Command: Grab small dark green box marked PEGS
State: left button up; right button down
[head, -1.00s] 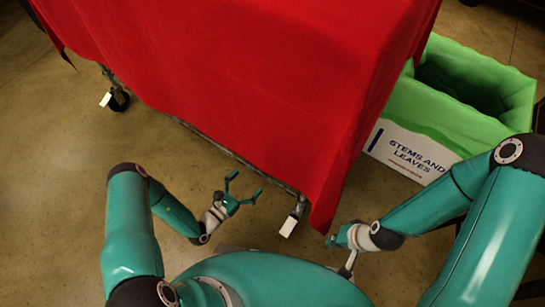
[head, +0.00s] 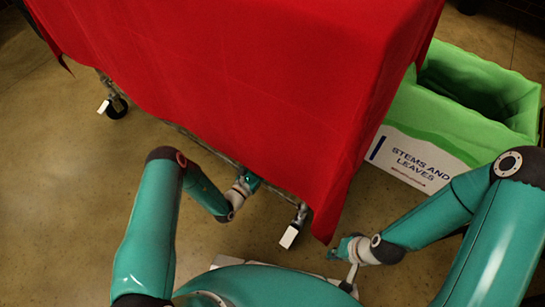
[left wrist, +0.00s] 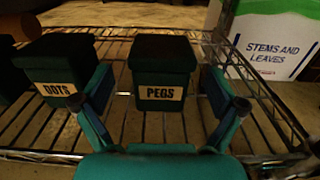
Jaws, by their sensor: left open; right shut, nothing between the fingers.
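The small dark green box marked PEGS (left wrist: 160,62) stands upright on a wire shelf (left wrist: 60,128), its label facing me in the left wrist view. My left gripper (left wrist: 158,88) is open, with one finger on each side in front of the box. I cannot tell whether the fingers touch it. In the head view my left gripper (head: 251,182) is at the lower edge of the red cloth, which hides its fingertips and the box. My right gripper (head: 336,250) is shut and empty, right of the cloth's hanging corner.
A similar dark box marked DOTS (left wrist: 58,72) stands just left of the PEGS box, with another dark box (left wrist: 12,72) partly seen beyond it. The red cloth (head: 230,80) covers the wheeled rack. A green bin marked STEMS AND LEAVES (head: 415,160) stands to its right.

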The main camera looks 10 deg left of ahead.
pick_arm(q)
jog(key=shift+b+x, duration=0.5)
jog(key=shift+x, duration=1.35)
jog(key=c, duration=1.2)
jog(key=shift+c, duration=0.5)
jog(key=shift+r, duration=0.15)
